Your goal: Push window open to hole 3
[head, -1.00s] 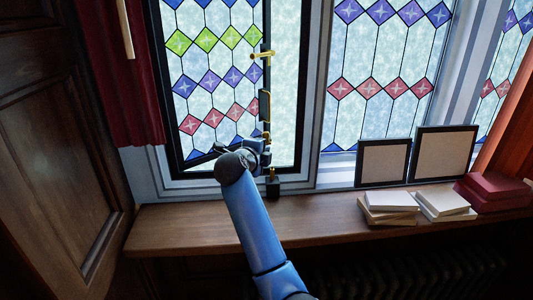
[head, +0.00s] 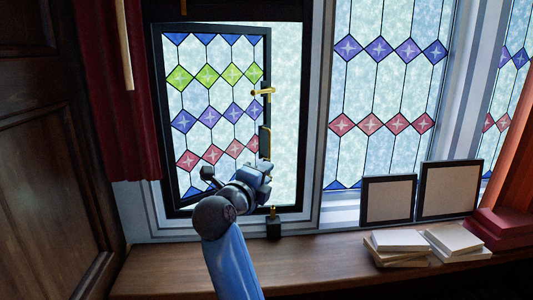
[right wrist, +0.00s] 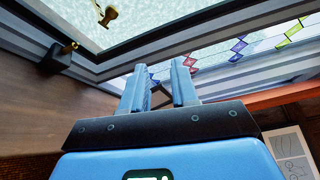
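The window (head: 211,120) is a dark-framed stained-glass sash, standing ajar with a strip of pale outside light along its right side. A brass handle (head: 264,92) is on its right edge. A dark block with a brass pin (head: 273,226) stands at the sill below; it also shows at upper left in the right wrist view (right wrist: 62,57). My right gripper (head: 262,177) is at the sash's lower right corner. In the right wrist view its fingers (right wrist: 160,84) are apart with a gap between them; contact with the sash cannot be told. The stay and its holes are not clear. My left gripper is out of view.
The wooden sill (head: 330,262) runs below. Two picture frames (head: 387,199), pale books (head: 400,241) and red books (head: 503,226) stand to the right. A red curtain (head: 118,100) and a dark wood panel (head: 50,170) are at left. The sill's middle is clear.

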